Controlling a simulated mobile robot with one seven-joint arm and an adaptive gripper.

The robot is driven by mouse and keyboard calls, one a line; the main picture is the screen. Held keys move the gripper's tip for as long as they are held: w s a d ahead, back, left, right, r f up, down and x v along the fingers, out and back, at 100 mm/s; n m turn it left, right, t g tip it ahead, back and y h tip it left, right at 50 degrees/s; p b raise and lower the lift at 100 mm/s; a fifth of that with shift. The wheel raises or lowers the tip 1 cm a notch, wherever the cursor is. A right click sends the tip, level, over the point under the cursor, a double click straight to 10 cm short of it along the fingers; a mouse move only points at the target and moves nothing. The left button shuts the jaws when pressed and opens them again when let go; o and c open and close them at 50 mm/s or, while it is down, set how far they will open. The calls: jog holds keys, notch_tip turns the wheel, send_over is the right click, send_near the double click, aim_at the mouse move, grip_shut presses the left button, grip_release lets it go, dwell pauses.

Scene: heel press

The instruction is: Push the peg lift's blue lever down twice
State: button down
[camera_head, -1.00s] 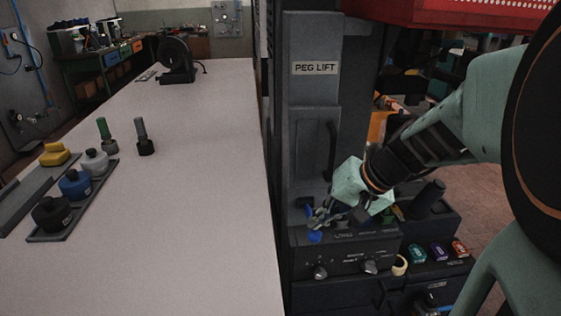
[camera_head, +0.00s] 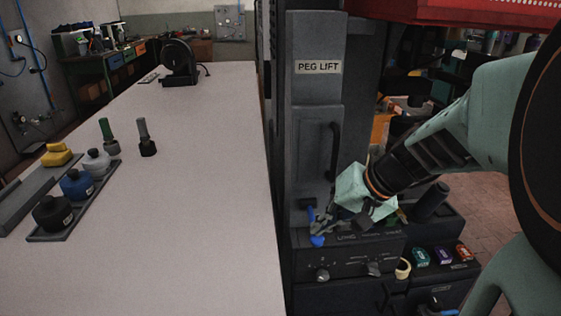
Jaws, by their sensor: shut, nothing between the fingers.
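The peg lift (camera_head: 318,110) is a tall dark grey machine with a "PEG LIFT" label (camera_head: 318,67), right of the white table. Its blue lever (camera_head: 317,241) shows as a small blue end at the front, just above the control panel, with another bit of blue higher up behind the fingers. My gripper (camera_head: 319,228) is shut with nothing held. Its fingertips are at the lever, just above the blue end. The fingers hide part of the lever, and I cannot tell whether they touch it.
A panel with knobs (camera_head: 322,275) lies below the lever. Small green, purple and red items (camera_head: 444,256) sit to its right. The white table (camera_head: 190,220) holds black, blue, white and yellow pieces at left and two upright pegs (camera_head: 147,137). A red overhang (camera_head: 450,12) is above my arm.

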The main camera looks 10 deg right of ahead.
jog(key=shift+s+f+b, duration=0.25)
jog(key=shift+f+b, duration=0.4)
jog(key=shift+f, duration=0.1)
dwell(0.5)
jog(key=shift+r, duration=0.1)
dwell(0.4)
jog(key=shift+w+r+p, duration=0.4)
jog(key=shift+r+p, duration=0.5)
jog(key=shift+r, duration=0.3)
jog(key=shift+w+r+p, duration=0.35)
jog(key=shift+r+p, duration=0.5)
jog(key=shift+r, duration=0.35)
jog(key=shift+w+r+p, duration=0.4)
jog(key=shift+r+p, duration=0.5)
jog(key=shift+r, duration=0.3)
jog(key=r+p, duration=0.1)
jog(key=r, duration=0.1)
jog(key=w+r+p, duration=0.1)
jog(key=r+p, duration=0.1)
jog(key=shift+w+r, duration=0.2)
jog(key=shift+r, duration=0.2)
jog(key=shift+f, duration=0.1)
